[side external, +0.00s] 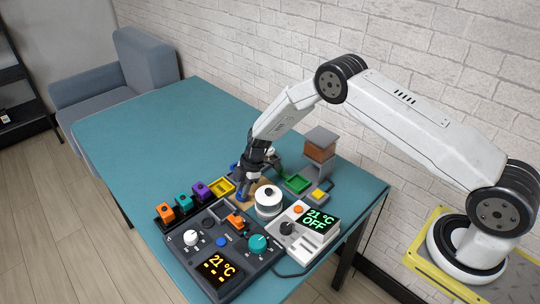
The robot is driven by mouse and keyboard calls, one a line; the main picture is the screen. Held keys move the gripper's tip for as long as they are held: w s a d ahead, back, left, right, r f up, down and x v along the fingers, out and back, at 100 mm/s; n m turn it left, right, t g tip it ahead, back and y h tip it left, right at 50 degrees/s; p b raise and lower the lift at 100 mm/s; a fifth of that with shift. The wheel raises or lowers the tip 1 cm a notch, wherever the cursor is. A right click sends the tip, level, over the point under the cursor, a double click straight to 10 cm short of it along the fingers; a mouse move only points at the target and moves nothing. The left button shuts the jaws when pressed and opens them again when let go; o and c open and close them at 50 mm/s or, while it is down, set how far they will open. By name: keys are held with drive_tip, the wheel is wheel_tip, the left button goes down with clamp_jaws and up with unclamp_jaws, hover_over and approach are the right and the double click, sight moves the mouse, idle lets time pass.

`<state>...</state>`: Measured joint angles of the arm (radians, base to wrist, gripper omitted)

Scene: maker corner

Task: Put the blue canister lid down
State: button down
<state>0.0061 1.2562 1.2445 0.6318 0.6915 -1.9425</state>
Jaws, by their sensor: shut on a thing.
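My gripper (246,181) points down over the middle of the crowded area of the teal table. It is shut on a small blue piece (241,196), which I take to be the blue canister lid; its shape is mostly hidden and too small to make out. I cannot tell whether it touches the surface below. A white round canister (268,205) with a dark knob on top stands just right of the gripper. Another bit of blue (233,167) shows behind the gripper, partly hidden.
A dark control panel (190,262) with knobs and a lit display lies in front, with a white display unit (304,241) to its right. Orange, teal and purple blocks (183,202) stand left. The table's far left (170,130) is clear.

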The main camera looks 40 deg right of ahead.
drive_tip(key=shift+f, duration=0.85)
drive_tip(key=c, duration=0.5)
unclamp_jaws()
drive_tip(key=shift+f, duration=0.1)
drive_tip(key=shift+c, duration=0.2)
drive_tip(key=v, duration=1.2)
